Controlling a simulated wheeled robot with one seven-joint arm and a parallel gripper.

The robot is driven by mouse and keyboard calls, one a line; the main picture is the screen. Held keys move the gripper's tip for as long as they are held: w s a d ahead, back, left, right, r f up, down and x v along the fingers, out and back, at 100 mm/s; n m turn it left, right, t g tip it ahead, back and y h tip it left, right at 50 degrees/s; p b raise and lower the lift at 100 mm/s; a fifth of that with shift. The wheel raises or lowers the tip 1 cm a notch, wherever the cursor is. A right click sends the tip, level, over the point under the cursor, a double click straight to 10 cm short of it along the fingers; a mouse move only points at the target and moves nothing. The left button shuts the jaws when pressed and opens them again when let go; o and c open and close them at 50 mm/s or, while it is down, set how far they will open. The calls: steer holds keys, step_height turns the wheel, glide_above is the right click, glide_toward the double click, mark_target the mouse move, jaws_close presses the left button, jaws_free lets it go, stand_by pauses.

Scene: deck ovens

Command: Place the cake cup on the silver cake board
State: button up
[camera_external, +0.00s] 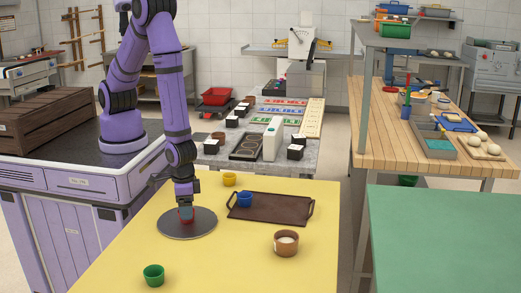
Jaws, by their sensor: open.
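A red cup (187,216) sits at the silver round board (200,227), near its centre, and looks upright. My gripper (186,209) points straight down right over the red cup, with its open fingers at the cup's sides and hiding its upper part. I cannot tell whether the fingers touch the cup. The board lies flat on the yellow table (235,270). The picture does not make clear which cup is the cake cup.
A green cup (154,275) stands at the front left and a yellow cup (229,179) at the back. A blue cup (244,199) stands on the brown handled tray (285,209). A brown pot (286,243) stands at the right. The table's front middle is clear.

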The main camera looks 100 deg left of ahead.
steer(key=a+r+m+t, duration=0.1)
steer(key=a+r, duration=0.4)
steer(key=r, duration=0.5)
steer(key=a+r+t+h, duration=0.1)
steer(key=a+r, duration=0.3)
steer(key=r, duration=0.7)
steer(key=a+r+m, duration=0.1)
steer(key=a+r, duration=0.4)
steer(key=r, duration=0.5)
steer(key=s+a+r+m+t+y, duration=0.1)
steer(key=s+a+r+m+t, duration=0.1)
steer(key=s+a+r, duration=1)
steer(key=s+t, duration=0.1)
steer(key=s, duration=0.2)
steer(key=shift+s+r, duration=0.25)
steer(key=shift+s, duration=0.1)
